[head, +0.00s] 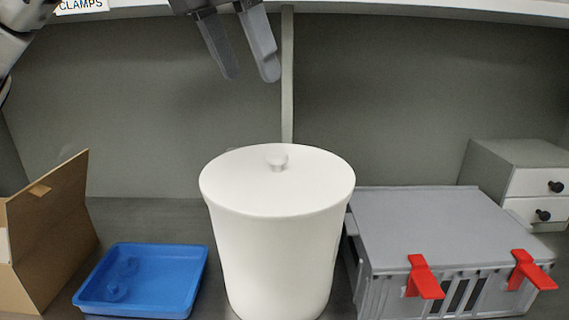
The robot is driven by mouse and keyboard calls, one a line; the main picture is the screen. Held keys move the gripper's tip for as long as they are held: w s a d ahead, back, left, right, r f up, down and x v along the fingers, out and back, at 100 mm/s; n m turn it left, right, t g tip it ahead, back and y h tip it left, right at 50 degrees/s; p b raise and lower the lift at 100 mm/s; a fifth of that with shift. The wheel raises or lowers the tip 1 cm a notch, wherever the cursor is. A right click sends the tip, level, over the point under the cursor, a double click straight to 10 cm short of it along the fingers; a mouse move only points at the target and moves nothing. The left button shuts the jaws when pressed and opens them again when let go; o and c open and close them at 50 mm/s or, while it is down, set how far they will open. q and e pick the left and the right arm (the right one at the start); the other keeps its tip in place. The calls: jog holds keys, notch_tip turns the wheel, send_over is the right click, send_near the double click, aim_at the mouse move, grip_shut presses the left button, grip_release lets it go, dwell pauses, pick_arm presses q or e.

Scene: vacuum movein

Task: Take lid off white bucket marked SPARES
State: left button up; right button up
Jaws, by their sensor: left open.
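A white bucket (273,260) stands upright in the middle of the head view. Its white lid (235,181) is on top, with a small round knob (277,156) at the centre. No SPARES marking shows on the side I see. My left gripper (251,77) hangs above the lid, a little left of the knob in the picture. Its two grey fingers point down, apart and empty, touching nothing. My right gripper is not in view.
A blue tray (150,303) with small clear discs and an open cardboard box (55,235) are on the left. A grey case (440,225) with red latches stands close on the right, before a small drawer unit (520,160). A shelf edge labelled CLAMPS (82,5) runs across the top.

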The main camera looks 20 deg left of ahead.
pick_arm(q)
jog(key=a+r, duration=0.1)
send_over(276, 155)
jog(key=s+a, duration=0.1)
jog(key=s, duration=0.2)
jog(key=shift+y, duration=0.3)
jog(key=f, duration=0.9)
jog(key=shift+w+a+f, duration=0.15)
jog(key=shift+w+f, duration=0.05)
jog(key=shift+w+p+x, duration=0.15)
jog(key=shift+x, duration=1.15)
jog(key=shift+w+p+x, duration=0.15)
jog(key=shift+w+x, duration=0.05)
jog(key=shift+x, duration=1.15)
jog(key=shift+r+t, duration=0.2)
jog(key=shift+t, duration=0.1)
jog(key=c, duration=1)
